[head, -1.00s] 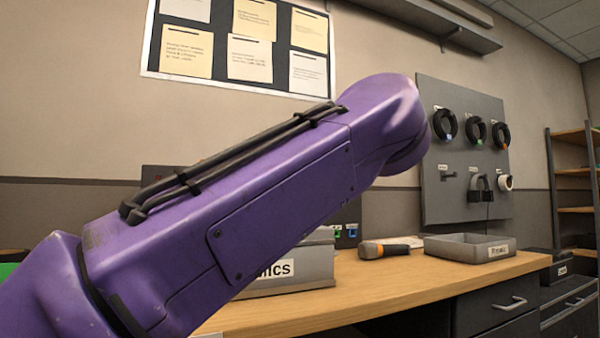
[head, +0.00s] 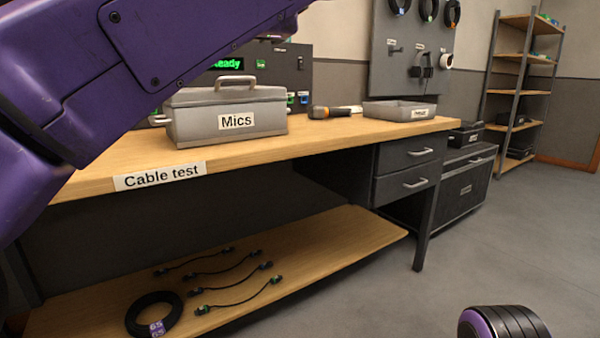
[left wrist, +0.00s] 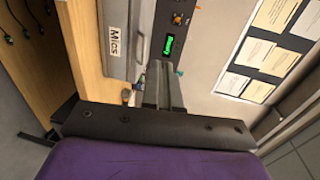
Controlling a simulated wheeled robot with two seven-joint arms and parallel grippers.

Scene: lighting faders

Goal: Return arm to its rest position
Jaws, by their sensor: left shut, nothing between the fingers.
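My purple left arm (head: 75,80) crosses the upper left of the head view, raised in front of the bench. Its gripper is outside that view. In the left wrist view my left gripper (left wrist: 157,72) is shut and empty, its grey fingers together. Beyond the fingers are the grey Mics case (left wrist: 116,40) and the wall panel with a green Ready display (left wrist: 169,45). A purple and black rounded part of mine (head: 503,322) shows at the bottom right of the head view. My right gripper is not in view.
The wooden bench (head: 330,138) holds the Mics case (head: 228,112), a microphone (head: 330,112) and a grey tray (head: 400,111). Cables (head: 238,292) lie on the lower shelf (head: 345,235). Drawers (head: 408,170) and shelving (head: 520,90) stand right. Open floor (head: 510,240) lies in front.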

